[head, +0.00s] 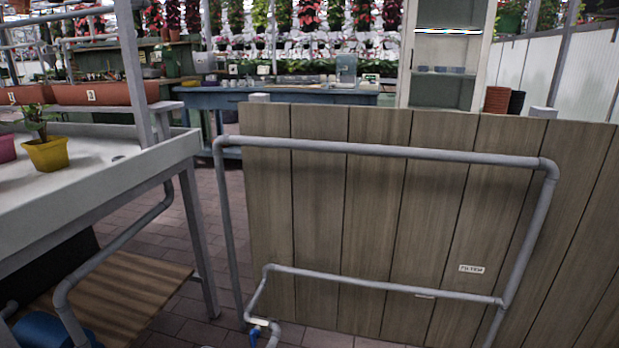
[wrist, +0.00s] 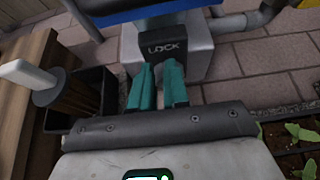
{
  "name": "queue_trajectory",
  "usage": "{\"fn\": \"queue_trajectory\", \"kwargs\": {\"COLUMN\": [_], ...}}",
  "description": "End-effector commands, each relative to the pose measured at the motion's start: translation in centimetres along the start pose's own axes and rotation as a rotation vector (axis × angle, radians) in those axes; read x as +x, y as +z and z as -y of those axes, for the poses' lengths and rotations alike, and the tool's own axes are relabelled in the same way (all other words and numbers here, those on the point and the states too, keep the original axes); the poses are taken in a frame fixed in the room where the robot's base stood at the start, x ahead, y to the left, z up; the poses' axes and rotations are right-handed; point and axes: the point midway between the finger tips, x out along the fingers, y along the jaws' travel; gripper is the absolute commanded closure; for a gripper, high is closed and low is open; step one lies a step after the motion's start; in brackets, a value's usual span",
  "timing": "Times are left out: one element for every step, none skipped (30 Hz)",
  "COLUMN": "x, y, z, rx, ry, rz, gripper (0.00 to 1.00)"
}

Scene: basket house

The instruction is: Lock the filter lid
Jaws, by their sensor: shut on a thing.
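The filter (wrist: 198,60) is a grey box standing on the brick floor in the wrist view. A dark latch (wrist: 166,49) with the word LOCK is on its near face. A blue part with a dark rim, which looks like the lid (wrist: 150,10), is cut off by the top edge above it. My gripper (wrist: 160,68) has teal fingers that reach to the lower edge of the latch and are shut on it. The fingertips partly hide the contact. The head view does not show my gripper or the latch.
A grey pipe (wrist: 250,18) leaves the filter to the right. Seedlings (wrist: 300,135) grow at lower right. In the head view, a railing (head: 400,152) fronts a wooden panel (head: 370,230).

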Motion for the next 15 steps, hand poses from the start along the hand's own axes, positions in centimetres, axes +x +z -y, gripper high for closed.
{"fn": "queue_trajectory", "kwargs": {"x": [0.5, 0.5, 0.4, 0.4, 0.4, 0.3, 0.2, 0.2, 0.1, 0.1, 0.0, -0.1, -0.2, -0.3, -0.6], "y": [0.3, 0.3, 0.3, 0.4, 0.5, 0.6, 0.7, 0.8, 0.9, 0.9, 0.9, 0.9, 0.8, 0.7, 0.5], "z": [-1.2, -1.2, -1.2, -1.2, -1.3, -1.3, -1.3, -1.3, -1.3, -1.2, -1.2, -1.1, -1.0, -1.0, -0.9], "rx": [0.001, 0.001, 0.001, 0.001, 0.002, 0.002, 0.001, 0.001, 0.000, 0.000, -0.001, -0.001, -0.001, -0.001, -0.002], "ry": [0.028, 0.028, 0.028, 0.028, 0.028, 0.028, 0.028, 0.028, 0.027, 0.026, 0.024, 0.022, 0.021, 0.020, 0.018], "rz": [0.003, 0.003, 0.002, 0.002, 0.002, 0.002, 0.002, 0.002, 0.002, 0.002, 0.002, 0.001, 0.000, 0.000, 0.000], "gripper": [1.00, 1.00, 1.00, 1.00, 1.00, 1.00, 1.00, 1.00, 1.00, 1.00, 1.00, 1.00, 1.00, 1.00, 1.00]}}
